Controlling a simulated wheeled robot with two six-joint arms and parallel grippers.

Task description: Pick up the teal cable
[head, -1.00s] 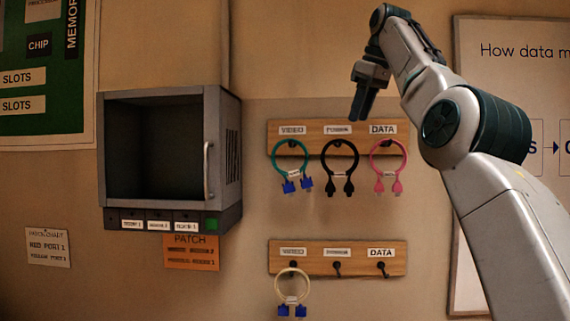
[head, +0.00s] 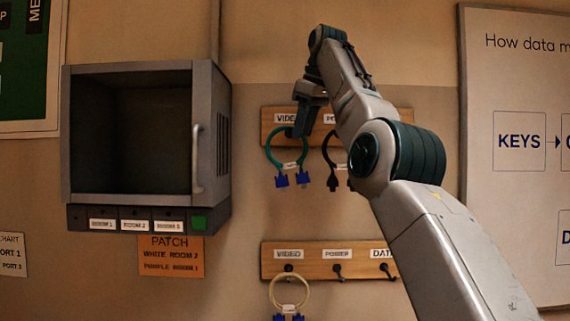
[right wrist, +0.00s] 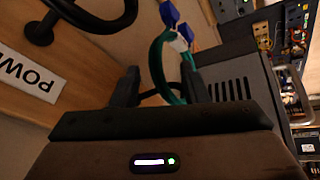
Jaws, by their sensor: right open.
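The teal cable (head: 271,150) is a loop with blue plugs, hanging from the upper wooden rack (head: 268,124) under the VIDEO label. My right gripper (head: 301,126) is at the top of this loop and partly covers it. In the right wrist view, the teal cable (right wrist: 157,62) passes between the two open fingers of the right gripper (right wrist: 160,90). I cannot tell whether a finger touches it. The cable's hook is hidden in the head view. My left gripper is not in view.
A black cable (head: 329,150) hangs close on the right, partly behind my arm; it also shows in the wrist view (right wrist: 100,22). A cream cable (head: 272,292) hangs on the lower rack (head: 268,262). An open grey cabinet (head: 213,150) stands out from the wall at left.

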